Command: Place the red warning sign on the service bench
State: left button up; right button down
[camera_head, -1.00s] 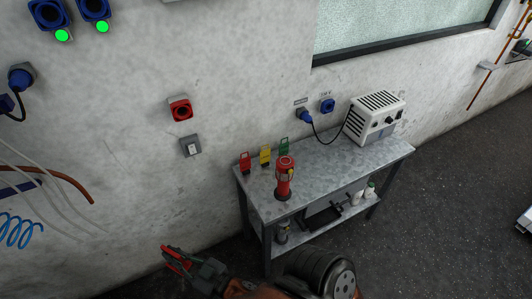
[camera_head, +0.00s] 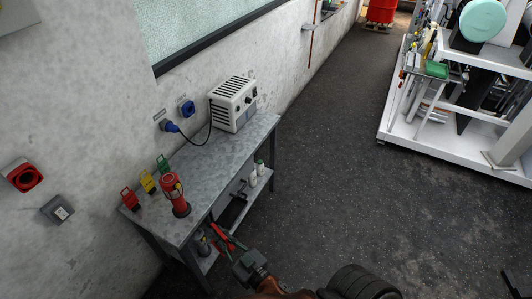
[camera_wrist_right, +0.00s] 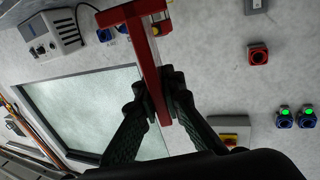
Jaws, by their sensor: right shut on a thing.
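My right gripper (camera_head: 232,250) is at the bottom middle of the head view, in front of the service bench (camera_head: 225,150). It is shut on a red frame-like thing, which I take for the red warning sign (camera_head: 222,236). In the right wrist view the fingers (camera_wrist_right: 161,95) grip one red bar of the sign (camera_wrist_right: 146,50), whose crossbar reaches the top edge. In the head view the sign overlaps the bench's front side and lower shelf, and I cannot tell the gap between them. My left gripper is not in view.
The benchtop between cylinder and box is clear. White-framed machinery (camera_head: 440,110) stands at the right beyond open floor.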

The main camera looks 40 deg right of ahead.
aim_at(211, 175)
jog(key=z, duration=0.6)
jog(key=i, duration=1)
jog(key=z, duration=0.05)
